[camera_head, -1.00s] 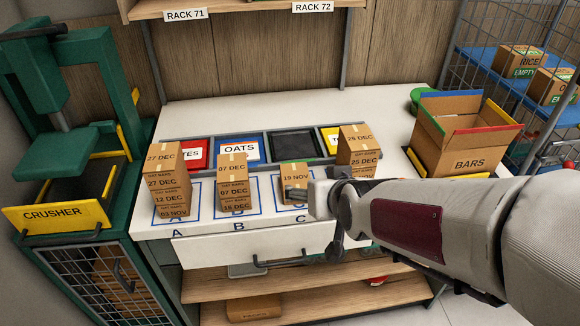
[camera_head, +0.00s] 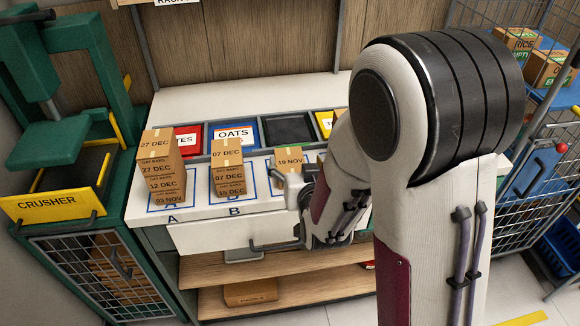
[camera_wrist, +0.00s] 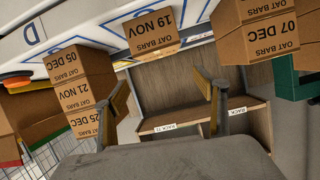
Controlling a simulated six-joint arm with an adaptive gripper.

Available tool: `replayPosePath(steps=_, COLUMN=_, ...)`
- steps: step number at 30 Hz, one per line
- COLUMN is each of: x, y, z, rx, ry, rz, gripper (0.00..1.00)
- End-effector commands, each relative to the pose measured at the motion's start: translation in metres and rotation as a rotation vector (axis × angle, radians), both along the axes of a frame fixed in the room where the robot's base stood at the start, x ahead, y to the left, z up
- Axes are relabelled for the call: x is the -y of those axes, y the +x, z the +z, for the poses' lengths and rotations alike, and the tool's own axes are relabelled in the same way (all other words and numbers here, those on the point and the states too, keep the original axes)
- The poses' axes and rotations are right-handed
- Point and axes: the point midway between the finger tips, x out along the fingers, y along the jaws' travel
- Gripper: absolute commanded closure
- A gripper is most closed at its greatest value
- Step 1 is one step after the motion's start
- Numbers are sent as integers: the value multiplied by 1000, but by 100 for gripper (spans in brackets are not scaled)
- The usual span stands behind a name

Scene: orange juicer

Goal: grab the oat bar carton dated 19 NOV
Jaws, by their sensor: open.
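The oat bar carton dated 19 NOV (camera_head: 288,157) is a brown box standing alone at the third marked place on the white counter. My gripper (camera_head: 292,190) is close in front of it and covers its lower part in the head view. In the wrist view, which is turned upside down, the 19 NOV carton (camera_wrist: 152,30) shows its label beyond and between my fingers. My gripper (camera_wrist: 162,80) is open with nothing between the fingers. A gap to the carton seems to show, but I cannot tell how wide.
A stack with 27 DEC on top (camera_head: 157,146) stands on A; a stack with 07 DEC on top (camera_head: 226,150) stands on B. On the other side a stack including 21 NOV (camera_wrist: 70,97) stands near D. A green crusher (camera_head: 65,140) is at left.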

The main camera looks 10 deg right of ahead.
Motion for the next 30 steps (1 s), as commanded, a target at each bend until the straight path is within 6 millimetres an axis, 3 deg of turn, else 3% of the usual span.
replayPosePath(steps=14, x=-3, y=8, z=-32, rx=155, ry=-37, rz=-17, gripper=28)
replayPosePath(steps=30, x=-7, y=-5, z=-53, rx=309, ry=-88, rz=-12, gripper=28)
